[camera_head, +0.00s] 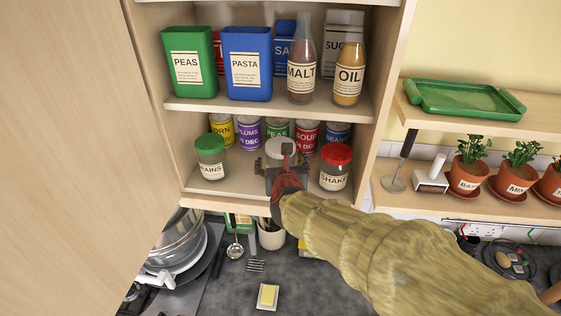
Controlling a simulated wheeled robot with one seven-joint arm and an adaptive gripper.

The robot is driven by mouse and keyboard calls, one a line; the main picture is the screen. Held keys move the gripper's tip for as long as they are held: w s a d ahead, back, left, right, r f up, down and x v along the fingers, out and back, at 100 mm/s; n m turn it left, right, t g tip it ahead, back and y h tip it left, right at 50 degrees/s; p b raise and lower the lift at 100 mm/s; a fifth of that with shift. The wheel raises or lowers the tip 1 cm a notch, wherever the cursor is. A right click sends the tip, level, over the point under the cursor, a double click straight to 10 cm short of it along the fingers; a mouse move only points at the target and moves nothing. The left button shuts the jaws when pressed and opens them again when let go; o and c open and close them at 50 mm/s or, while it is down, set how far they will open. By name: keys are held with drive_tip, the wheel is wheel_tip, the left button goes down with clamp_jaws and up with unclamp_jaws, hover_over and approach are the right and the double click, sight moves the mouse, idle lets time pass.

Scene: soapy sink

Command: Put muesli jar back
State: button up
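A clear jar with a pale lid (278,148) is at the lower cupboard shelf, between a green-lidded jar and a red-lidded jar. Its label is hidden, so I cannot read whether it is the muesli jar. My gripper (287,160) is right in front of this jar and overlaps it in the picture.
The green-lidded grains jar (211,157) and the red-lidded shaker jar (335,167) stand close on either side. Several tins, including a purple one (248,132), stand behind. The upper shelf (205,103) is above. An open cupboard door (70,130) is at left.

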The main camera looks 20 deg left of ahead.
drive_tip(key=shift+s+r, duration=0.1)
drive_tip(key=shift+r, duration=0.15)
drive_tip(key=v, duration=1.1)
drive_tip(key=shift+s+d, duration=0.25)
drive_tip(key=shift+s, duration=0.05)
drive_tip(key=shift+r, duration=0.1)
